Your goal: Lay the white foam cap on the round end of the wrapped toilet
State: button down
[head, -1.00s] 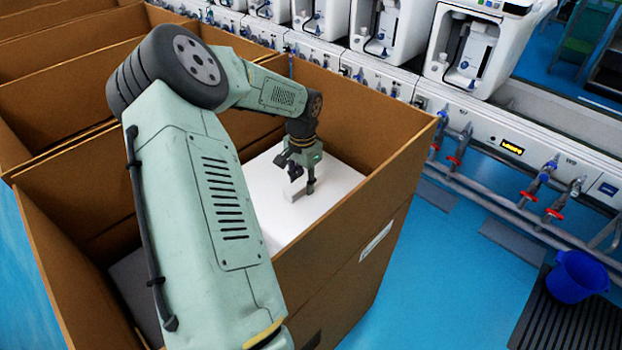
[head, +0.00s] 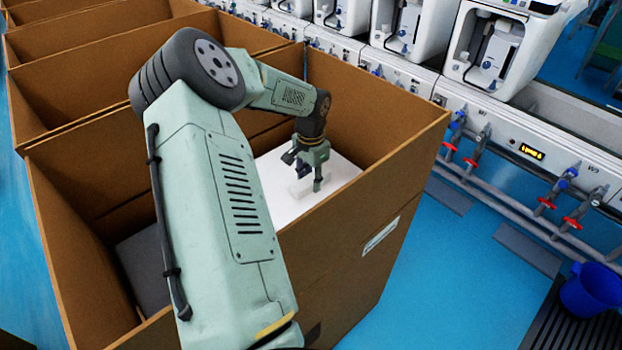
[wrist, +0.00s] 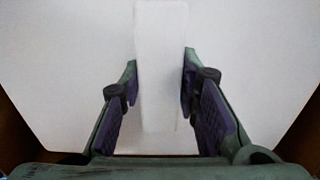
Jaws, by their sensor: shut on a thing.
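The white foam cap (head: 338,178) is a broad flat slab inside the open cardboard box, with a raised rib on top. My gripper (head: 307,183) points down over it inside the box. In the wrist view my gripper (wrist: 160,88) has one finger on each side of the white rib (wrist: 160,60), shut on it. The slab (wrist: 70,70) fills most of that view and looks level. The wrapped toilet cannot be made out; the slab, my arm and the box walls hide what is below. A greyish white surface (head: 145,262) shows lower in the box, left of my arm.
The cardboard box (head: 385,200) has high walls close around the slab and my arm. More open boxes (head: 110,60) stand behind at the left. A test bench with pipes and valves (head: 560,180) runs along the right. A blue bucket (head: 590,290) stands on the floor.

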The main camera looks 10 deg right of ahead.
jog(key=shift+f+b, duration=0.35)
jog(key=shift+f, duration=0.05)
dwell(0.4)
jog(key=c, duration=1.1)
grip_release()
